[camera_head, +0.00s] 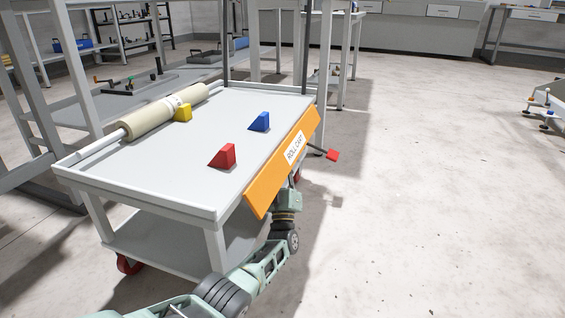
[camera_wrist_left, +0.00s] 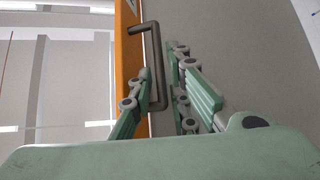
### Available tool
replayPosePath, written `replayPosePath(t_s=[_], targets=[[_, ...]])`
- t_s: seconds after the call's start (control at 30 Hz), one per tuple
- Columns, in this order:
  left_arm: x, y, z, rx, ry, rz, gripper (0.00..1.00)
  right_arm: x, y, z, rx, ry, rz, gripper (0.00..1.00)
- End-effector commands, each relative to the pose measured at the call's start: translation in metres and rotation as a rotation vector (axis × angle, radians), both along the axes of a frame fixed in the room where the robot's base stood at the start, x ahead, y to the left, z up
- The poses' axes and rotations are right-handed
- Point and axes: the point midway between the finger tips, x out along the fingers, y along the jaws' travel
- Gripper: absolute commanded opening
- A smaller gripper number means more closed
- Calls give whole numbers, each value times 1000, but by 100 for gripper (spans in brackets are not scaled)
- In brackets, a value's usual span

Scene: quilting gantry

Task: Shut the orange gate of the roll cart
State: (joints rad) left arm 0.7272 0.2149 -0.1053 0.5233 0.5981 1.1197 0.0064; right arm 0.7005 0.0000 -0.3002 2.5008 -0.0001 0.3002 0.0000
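The roll cart (camera_head: 150,212) stands at the left of the head view with a grey deck. Its orange gate (camera_head: 283,165), labelled ROLL CART, runs along the deck's right edge. I cannot tell its exact tilt. In the left wrist view the gate (camera_wrist_left: 128,50) is an orange strip with a dark bent handle (camera_wrist_left: 158,60). In the head view the left arm reaches to the gate's outer side, fingertips hidden. My right gripper is not in view.
On the deck are a red wedge (camera_head: 222,156), a blue wedge (camera_head: 260,122), a yellow block (camera_head: 183,113) and a cream roll (camera_head: 155,117). A red-tipped lever (camera_head: 332,154) sticks out past the gate. The floor (camera_head: 430,200) to the right is clear.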

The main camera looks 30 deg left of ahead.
Motion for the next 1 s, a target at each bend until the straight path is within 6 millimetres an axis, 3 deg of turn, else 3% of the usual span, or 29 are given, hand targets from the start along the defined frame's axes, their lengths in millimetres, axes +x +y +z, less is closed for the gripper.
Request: replayPosePath(t_s=[0.33, 0.53, 1.0], targets=[[4, 3, 5, 0, 1, 0, 16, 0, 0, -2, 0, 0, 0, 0], [4, 3, 4, 0, 1, 0, 0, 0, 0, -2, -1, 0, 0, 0], [4, 0, 3, -34, -7, -1, 0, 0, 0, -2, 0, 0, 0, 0]])
